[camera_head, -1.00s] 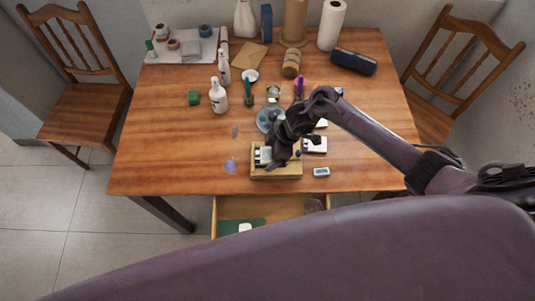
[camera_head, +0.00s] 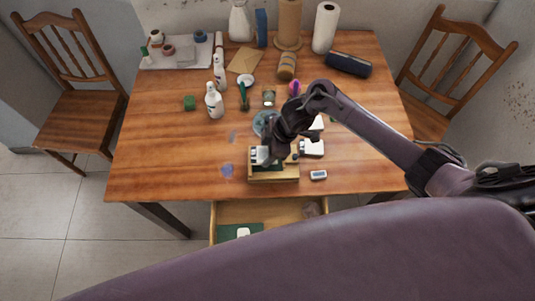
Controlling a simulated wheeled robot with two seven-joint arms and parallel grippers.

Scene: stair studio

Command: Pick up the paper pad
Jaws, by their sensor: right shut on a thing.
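My right gripper (camera_head: 263,158) reaches in from the right, points down and is shut at a wooden desk tray (camera_head: 274,179) near the table's front edge. A small pale patch at its fingers looks like the paper pad (camera_head: 260,153). The arm and fingers hide most of it, so its outline and its exact clearance from the tray cannot be told. My left gripper is not in view.
A white block (camera_head: 312,148) and a small grey-white device (camera_head: 318,175) lie right of the tray. A blue round dish (camera_head: 264,124) is behind. White bottles (camera_head: 215,101) stand left. An open drawer (camera_head: 282,212) juts out below.

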